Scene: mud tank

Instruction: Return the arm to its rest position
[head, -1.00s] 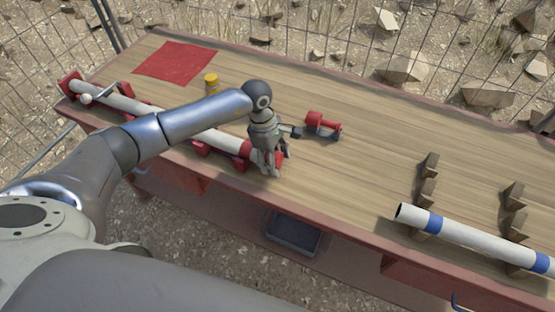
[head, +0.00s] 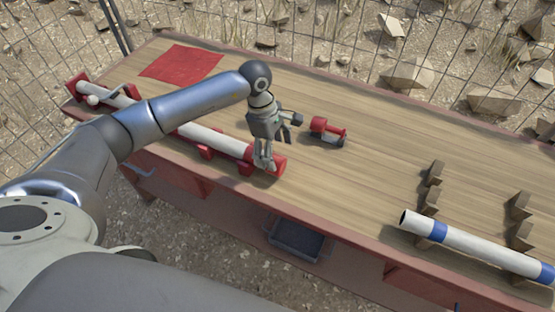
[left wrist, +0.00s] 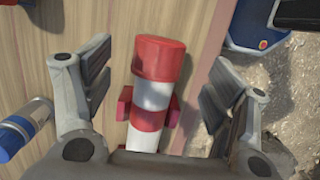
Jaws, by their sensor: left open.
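My left gripper (head: 275,148) is open and empty above the front left of the wooden workbench, over the red end of a long white tube (head: 200,133). The tube lies in red holders along the front edge. In the left wrist view the open fingers (left wrist: 157,80) stand on either side of the tube's red-and-white banded end (left wrist: 155,95), apart from it. My left arm reaches in from the left and hides part of the tube. My right gripper is not in view.
A small red-and-dark tool (head: 327,130) lies right of the gripper. A red cloth (head: 181,63) is at the back left. A blue-banded tube (head: 470,244) lies by wooden notched supports (head: 431,186) at the right. A dark tray (head: 297,240) sits below. A wire fence runs behind.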

